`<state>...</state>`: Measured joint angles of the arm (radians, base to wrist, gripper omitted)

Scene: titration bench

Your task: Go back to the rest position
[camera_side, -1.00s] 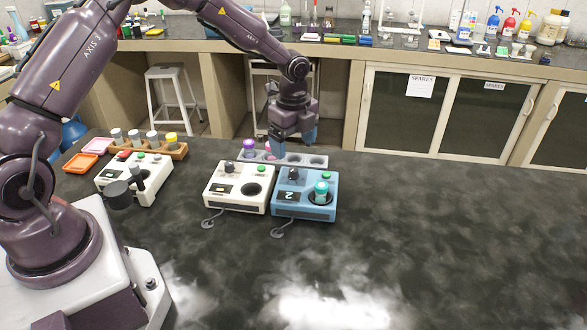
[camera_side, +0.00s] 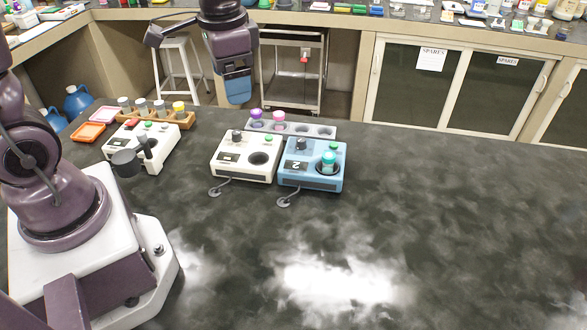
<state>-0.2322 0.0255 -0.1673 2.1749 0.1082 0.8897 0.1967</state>
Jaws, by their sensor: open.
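My gripper (camera_side: 238,91) hangs pointing down in the air, above and behind the bench items. It is open, with nothing seen in it; its blue fingers overlap from this side. The grey rack (camera_side: 300,129) stands below and right of it, holding a purple-capped vial (camera_side: 257,118) and a pink-capped vial (camera_side: 279,120) at its left end; its two right holes are empty. A teal-capped vial (camera_side: 328,161) stands in the well of the blue device marked 2 (camera_side: 299,176). The well of the white device (camera_side: 232,166) beside it is empty.
A wooden rack (camera_side: 184,122) with several vials stands at left, behind another white device (camera_side: 131,139) with a dark holder. Orange (camera_side: 88,131) and pink (camera_side: 104,114) trays lie farther left. The bench (camera_side: 430,220) is clear at right and front.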

